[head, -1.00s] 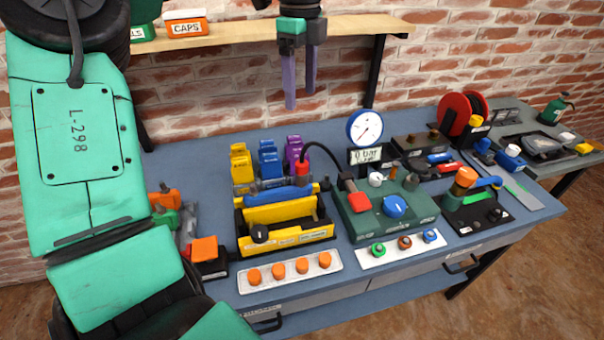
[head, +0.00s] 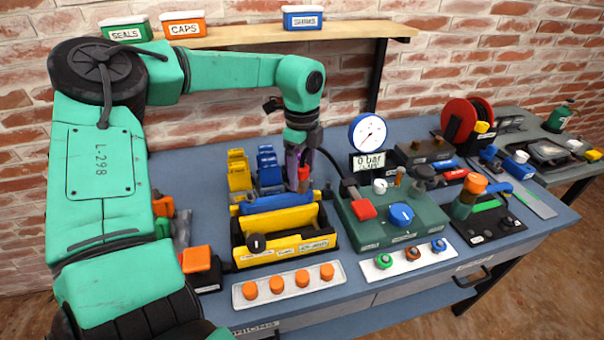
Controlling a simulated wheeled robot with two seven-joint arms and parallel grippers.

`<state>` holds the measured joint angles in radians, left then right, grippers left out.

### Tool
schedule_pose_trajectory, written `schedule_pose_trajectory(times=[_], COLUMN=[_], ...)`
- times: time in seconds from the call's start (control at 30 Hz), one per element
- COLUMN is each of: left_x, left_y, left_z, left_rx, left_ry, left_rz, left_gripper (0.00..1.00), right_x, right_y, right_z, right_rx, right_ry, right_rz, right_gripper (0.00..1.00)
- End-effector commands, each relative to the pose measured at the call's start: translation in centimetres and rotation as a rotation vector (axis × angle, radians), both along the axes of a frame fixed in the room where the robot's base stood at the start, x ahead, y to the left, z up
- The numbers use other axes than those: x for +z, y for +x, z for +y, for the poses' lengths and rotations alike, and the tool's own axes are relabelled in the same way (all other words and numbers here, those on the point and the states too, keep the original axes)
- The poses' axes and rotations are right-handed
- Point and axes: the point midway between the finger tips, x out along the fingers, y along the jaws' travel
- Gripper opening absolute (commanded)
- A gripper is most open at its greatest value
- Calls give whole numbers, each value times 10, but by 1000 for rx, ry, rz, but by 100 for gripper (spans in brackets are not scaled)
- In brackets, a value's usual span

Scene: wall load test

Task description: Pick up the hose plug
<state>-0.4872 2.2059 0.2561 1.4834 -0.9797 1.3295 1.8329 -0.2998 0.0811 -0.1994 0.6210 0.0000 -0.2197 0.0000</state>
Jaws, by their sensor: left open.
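The hose plug (head: 304,173) is a red upright piece at the end of a black hose (head: 329,158). The hose runs to the green test unit (head: 422,218). My left gripper (head: 298,180) points down right at the plug, behind the yellow tray. It is open, its purple fingers around or just in front of the plug. The fingers partly hide the plug and the purple block behind, so contact cannot be told. My right gripper is not in view.
A yellow and black tray (head: 285,247) with a blue roll stands in front of the plug. Yellow blocks (head: 238,172) and blue blocks (head: 269,168) stand to its left. A gauge (head: 368,132) stands to the right. A wooden shelf (head: 240,36) hangs above behind.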

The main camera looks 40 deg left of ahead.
Motion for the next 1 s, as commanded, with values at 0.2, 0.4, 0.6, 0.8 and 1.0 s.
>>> schedule_pose_trajectory(times=[0.2, 0.4, 0.6, 0.8, 1.0], left_x=[-6, -6, -5, -1, 28], left_y=[0, 0, 0, 1, 1], left_z=[0, 0, 0, 0, 0], left_rx=[0, 0, 0, 0, -1], left_ry=[0, 0, 0, 1, 2], left_rz=[-2, -2, -2, -3, -8], left_gripper=[78, 12, 0, 0, 0], right_x=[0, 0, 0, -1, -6], right_y=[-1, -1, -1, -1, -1], right_z=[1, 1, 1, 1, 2], right_rx=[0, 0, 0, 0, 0], right_ry=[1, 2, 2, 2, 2], right_rz=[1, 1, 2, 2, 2], right_gripper=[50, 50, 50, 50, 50])
